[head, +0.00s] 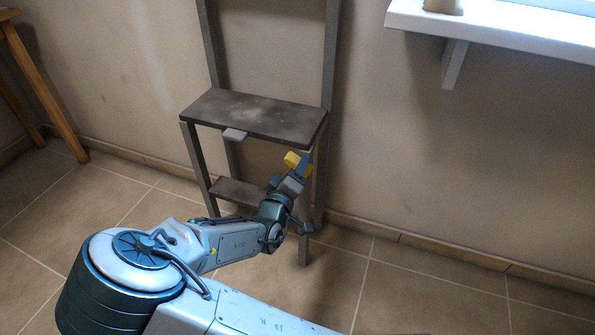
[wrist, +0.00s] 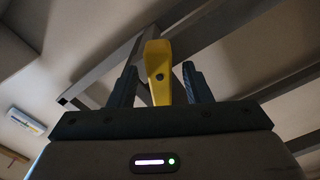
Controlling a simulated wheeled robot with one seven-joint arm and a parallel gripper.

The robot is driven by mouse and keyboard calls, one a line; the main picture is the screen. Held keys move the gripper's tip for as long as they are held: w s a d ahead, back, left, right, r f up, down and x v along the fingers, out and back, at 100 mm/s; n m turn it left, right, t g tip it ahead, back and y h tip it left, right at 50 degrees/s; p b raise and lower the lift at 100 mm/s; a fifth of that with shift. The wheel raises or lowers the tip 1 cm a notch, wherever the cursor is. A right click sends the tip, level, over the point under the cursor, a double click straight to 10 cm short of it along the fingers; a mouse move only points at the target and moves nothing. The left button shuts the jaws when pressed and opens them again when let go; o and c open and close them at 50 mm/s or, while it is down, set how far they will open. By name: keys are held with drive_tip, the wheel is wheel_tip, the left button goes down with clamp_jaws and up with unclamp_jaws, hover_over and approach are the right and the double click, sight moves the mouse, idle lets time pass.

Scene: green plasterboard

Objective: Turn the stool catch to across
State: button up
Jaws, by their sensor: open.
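The stool (head: 255,110) stands against the wall in the head view, with a dark flat seat on a grey metal frame. The yellow catch (head: 292,159) is below the right part of the seat, by the front right leg. In the wrist view the catch (wrist: 157,72) stands upright in the picture, with a dark round bolt in its middle. My gripper (head: 299,171) is at the catch. In the wrist view my gripper's two dark fingers (wrist: 160,85) are apart, one on each side of the catch. Contact cannot be told.
A lower dark step (head: 238,193) is beside my forearm. A white shelf (head: 490,28) is at upper right, and wooden legs (head: 45,85) at left. The tiled floor at right is clear.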

clamp_jaws()
drive_tip(key=shift+m, duration=0.3)
drive_tip(key=m, duration=1.1)
drive_tip(key=shift+s+d+p, duration=0.1)
drive_tip(key=shift+d+p, duration=0.1)
drive_tip(key=shift+p, duration=0.15)
drive_tip(key=shift+m, duration=0.3)
unclamp_jaws()
drive_tip(key=shift+r, duration=0.1)
